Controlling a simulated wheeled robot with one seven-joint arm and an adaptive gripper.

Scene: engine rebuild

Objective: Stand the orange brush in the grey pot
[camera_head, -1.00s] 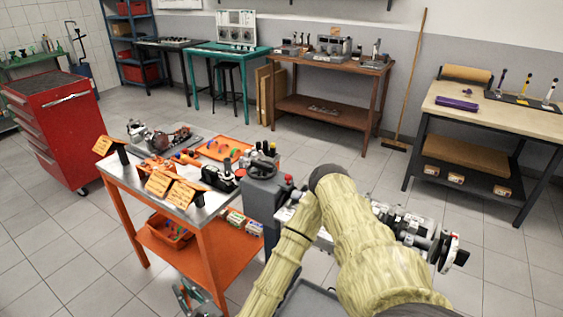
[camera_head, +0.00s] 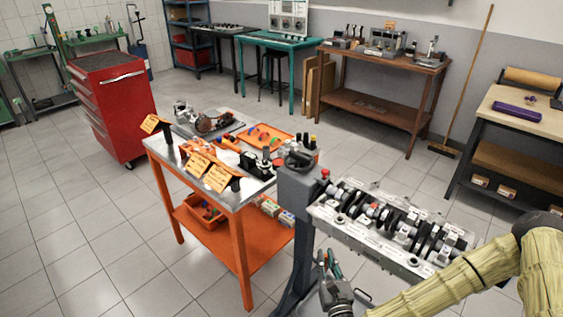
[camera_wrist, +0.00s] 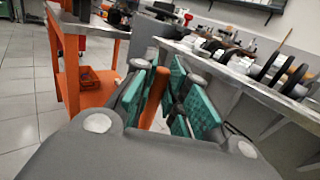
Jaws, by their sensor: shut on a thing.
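My gripper (camera_head: 329,266) is low in the head view, in front of the engine stand and right of the orange-legged table. The wrist view shows its green-padded fingers (camera_wrist: 168,78) closed around an upright, slightly tilted orange-brown rod, which I take to be the handle of the orange brush (camera_wrist: 155,98). The brush's head is hidden or too small to tell. I cannot make out the grey pot for certain in either view.
A steel-topped orange table (camera_head: 242,243) holds an orange tray (camera_head: 268,134), signs and small parts. The engine block (camera_head: 395,225) on its grey stand (camera_head: 297,205) is close to my gripper. A red tool cabinet (camera_head: 112,105) stands left. Floor at lower left is free.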

